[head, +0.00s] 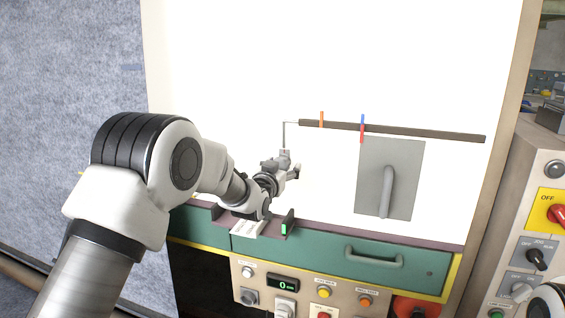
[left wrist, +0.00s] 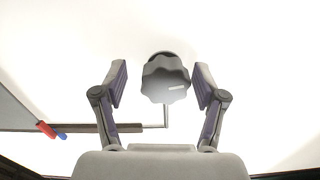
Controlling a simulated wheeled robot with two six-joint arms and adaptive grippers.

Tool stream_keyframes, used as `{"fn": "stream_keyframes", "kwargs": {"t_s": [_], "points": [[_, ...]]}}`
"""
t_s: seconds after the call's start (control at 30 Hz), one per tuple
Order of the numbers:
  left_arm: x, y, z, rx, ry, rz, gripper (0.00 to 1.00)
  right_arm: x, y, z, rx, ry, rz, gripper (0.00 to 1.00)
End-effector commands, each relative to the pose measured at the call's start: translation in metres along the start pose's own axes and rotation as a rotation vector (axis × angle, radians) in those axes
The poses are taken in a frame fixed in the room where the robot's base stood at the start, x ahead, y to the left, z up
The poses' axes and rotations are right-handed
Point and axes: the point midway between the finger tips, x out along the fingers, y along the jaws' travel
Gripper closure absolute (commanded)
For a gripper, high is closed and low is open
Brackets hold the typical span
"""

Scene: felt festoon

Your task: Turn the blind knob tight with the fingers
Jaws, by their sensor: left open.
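The blind knob (left wrist: 166,80) is dark grey with a lobed rim and a pale line on its face. It shows in the left wrist view, against the white panel (head: 240,70). My left gripper (left wrist: 161,83) is open, with one finger on each side of the knob and small gaps on both sides. In the head view my left gripper (head: 290,166) is in front of the panel, and I cannot make out the knob clearly there. My right gripper is not in view.
A dark bar (head: 430,133) with orange and red-blue markers runs across the panel, above a grey plate (head: 405,160) with a handle. Below are a green drawer front (head: 320,262) with a handle and a control strip with buttons. A switch cabinet (head: 530,215) stands at the right.

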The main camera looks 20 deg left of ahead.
Motion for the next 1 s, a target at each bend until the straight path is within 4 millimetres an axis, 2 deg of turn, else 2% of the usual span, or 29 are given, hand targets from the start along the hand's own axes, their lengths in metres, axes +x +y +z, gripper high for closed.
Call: {"fn": "stream_keyframes", "kwargs": {"t_s": [0.07, 0.1, 0.27, 0.67, 1.0], "points": [[0.0, 0.0, 0.001, 0.0, 0.0, 0.0, 0.29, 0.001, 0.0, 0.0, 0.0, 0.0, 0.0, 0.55], [0.0, 0.0, 0.001, 0.0, 0.0, 0.0, 0.32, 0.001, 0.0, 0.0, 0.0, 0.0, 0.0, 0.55], [-0.001, 0.0, 0.0, 0.0, 0.0, 0.0, 0.89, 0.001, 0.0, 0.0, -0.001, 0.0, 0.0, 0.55], [-0.001, 0.0, 0.002, 0.027, 0.001, -0.001, 0.89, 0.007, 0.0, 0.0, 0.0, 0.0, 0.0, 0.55], [-0.001, 0.0, 0.005, 0.206, 0.002, -0.001, 0.89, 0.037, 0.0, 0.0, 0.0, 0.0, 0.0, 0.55]]}}
